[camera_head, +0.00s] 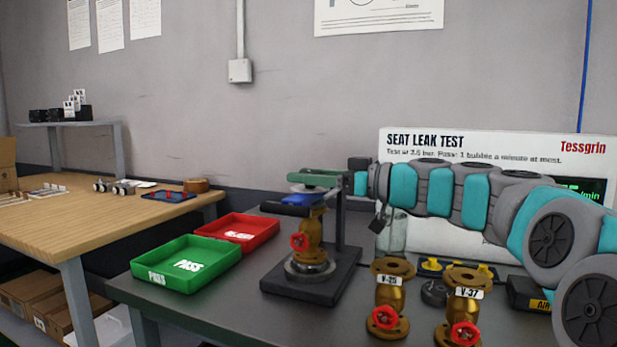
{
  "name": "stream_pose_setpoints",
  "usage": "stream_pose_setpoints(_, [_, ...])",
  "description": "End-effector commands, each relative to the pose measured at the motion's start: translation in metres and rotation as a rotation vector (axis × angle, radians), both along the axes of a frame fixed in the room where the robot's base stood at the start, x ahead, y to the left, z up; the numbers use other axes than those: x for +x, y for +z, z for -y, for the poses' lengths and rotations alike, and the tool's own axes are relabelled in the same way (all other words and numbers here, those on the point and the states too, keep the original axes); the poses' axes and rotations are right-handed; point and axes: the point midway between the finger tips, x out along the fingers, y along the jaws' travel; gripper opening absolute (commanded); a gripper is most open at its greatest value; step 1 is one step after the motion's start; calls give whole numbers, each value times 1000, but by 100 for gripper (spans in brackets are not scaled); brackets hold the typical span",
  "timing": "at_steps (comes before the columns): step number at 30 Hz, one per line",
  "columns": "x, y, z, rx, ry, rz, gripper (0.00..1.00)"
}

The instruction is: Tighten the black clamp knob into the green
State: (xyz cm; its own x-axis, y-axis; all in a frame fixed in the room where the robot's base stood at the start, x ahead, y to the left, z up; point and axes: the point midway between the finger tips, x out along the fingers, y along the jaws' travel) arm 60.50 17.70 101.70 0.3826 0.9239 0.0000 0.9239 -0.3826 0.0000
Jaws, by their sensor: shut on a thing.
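A clamp stand (316,280) with a dark base and upright post stands on the grey bench. Its green top arm (320,178) reaches left over a brass valve (313,235) with a red handwheel, upright on a round metal seat. A blue piece (305,199) and a dark bar (281,208) sit between the green arm and the valve. My arm comes in from the right, and my gripper (358,178) is at the clamp's top, beside the post. It is shut on what seems to be the black clamp knob. The fingertips and the knob are mostly hidden, and no green band on the knob can be made out.
Brass valves V-25 (389,297) and V-37 (463,306) stand at the front right. The green PASS tray (187,264) and a red tray (240,233) lie left of the stand. A seat leak test panel (440,147) stands behind my arm. A wooden table (90,220) is at left.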

Motion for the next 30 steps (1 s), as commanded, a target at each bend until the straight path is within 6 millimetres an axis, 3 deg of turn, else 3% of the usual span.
stream_pose_setpoints(11, [-3, -7, -1, 0, -148, 7, 0])
stream_pose_setpoints(30, [1, 2, 0, -5, -711, 2, 0])
